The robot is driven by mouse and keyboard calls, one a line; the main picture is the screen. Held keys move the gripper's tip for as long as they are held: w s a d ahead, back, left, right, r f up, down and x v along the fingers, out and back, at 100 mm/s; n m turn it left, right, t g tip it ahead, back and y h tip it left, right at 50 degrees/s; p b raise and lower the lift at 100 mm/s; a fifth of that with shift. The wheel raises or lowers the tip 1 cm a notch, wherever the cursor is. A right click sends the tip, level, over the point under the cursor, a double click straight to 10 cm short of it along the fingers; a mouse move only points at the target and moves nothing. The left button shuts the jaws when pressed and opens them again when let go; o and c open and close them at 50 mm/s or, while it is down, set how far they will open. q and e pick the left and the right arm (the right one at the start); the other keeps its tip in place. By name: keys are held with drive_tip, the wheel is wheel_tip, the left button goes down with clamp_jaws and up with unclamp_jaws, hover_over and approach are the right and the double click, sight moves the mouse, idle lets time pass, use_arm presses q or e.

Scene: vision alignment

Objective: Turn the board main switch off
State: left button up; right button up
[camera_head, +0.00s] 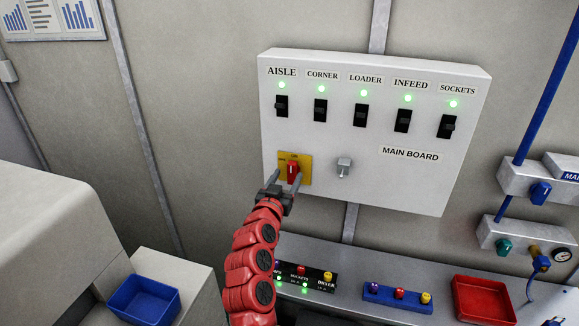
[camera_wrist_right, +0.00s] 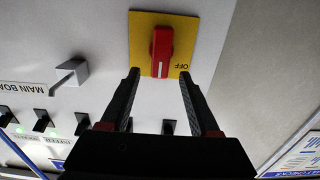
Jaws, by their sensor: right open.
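The main switch is a red rotary knob (camera_head: 293,171) on a yellow plate (camera_head: 305,161) at the lower left of the white main board (camera_head: 400,179). In the right wrist view the knob (camera_wrist_right: 162,50) stands lengthwise up the picture, with a white mark on it. The word OFF shows at the plate's lower right corner there. My right gripper (camera_head: 287,173) is open in front of the knob. In the wrist view its fingertips (camera_wrist_right: 159,74) lie on either side below the knob, with nothing between them; contact cannot be told. My left gripper is not in view.
Several black breakers (camera_head: 361,115) with lit green lamps line the board's top. A grey metal latch (camera_head: 344,167) sits right of the knob. Below are a shelf (camera_head: 440,307), a blue button box (camera_head: 397,298) and a red tray (camera_head: 484,300). A blue bin (camera_head: 144,301) stands at left.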

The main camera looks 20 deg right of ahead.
sight(291, 170)
drive_tip(key=shift+p+x, duration=0.3)
drive_tip(key=shift+x, duration=1.25)
drive_tip(key=shift+f, duration=0.1)
clamp_jaws()
